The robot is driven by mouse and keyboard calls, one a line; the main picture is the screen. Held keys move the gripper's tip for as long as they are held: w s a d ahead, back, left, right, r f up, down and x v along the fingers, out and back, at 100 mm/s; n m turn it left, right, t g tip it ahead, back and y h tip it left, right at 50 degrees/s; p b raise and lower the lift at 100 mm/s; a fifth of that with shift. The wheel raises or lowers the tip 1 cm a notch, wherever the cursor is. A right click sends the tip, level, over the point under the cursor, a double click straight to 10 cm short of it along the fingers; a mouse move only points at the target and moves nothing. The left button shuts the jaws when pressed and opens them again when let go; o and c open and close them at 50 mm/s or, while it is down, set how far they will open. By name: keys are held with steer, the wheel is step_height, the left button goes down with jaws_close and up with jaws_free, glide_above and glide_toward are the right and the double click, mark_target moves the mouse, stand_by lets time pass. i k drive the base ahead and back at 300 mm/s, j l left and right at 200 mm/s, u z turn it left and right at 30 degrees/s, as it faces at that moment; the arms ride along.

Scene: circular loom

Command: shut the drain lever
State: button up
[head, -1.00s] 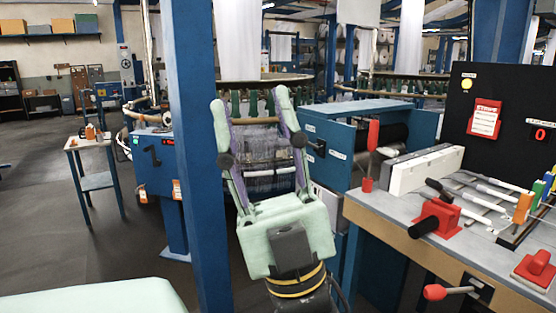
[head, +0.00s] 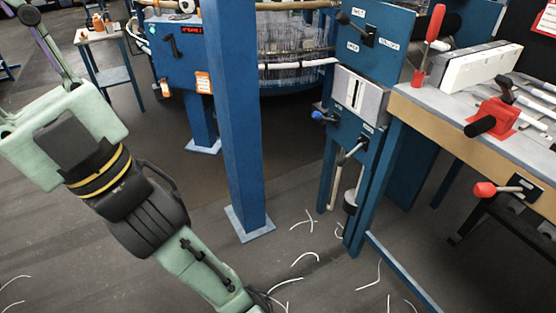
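A blue machine panel stands right of centre with several levers, and I cannot read which label says drain. A dark lever (head: 352,26) sits on its upper part between small white labels. Below the grey gauge plate (head: 358,93) are a blue-knobbed handle (head: 324,118) and a dark-tipped lever (head: 351,153), slanted, near a pale pipe (head: 336,187). My gripper (head: 45,45) is at the upper left, empty as far as I see and far from the panel. Its fingertips are cut off by the frame; the visible finger leans outward as when open.
A blue post (head: 235,120) stands between my gripper and the panel. The workbench (head: 440,115) at right carries red-handled levers and rods; a red-knobbed lever (head: 495,189) sticks out from its front. White thread scraps (head: 305,259) lie on open floor.

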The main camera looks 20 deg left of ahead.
mark_target(342, 161)
steer(key=u, duration=0.2)
steer(key=i+l+z, duration=0.55)
steer(key=i+z, duration=0.2)
steer(key=i, duration=0.1)
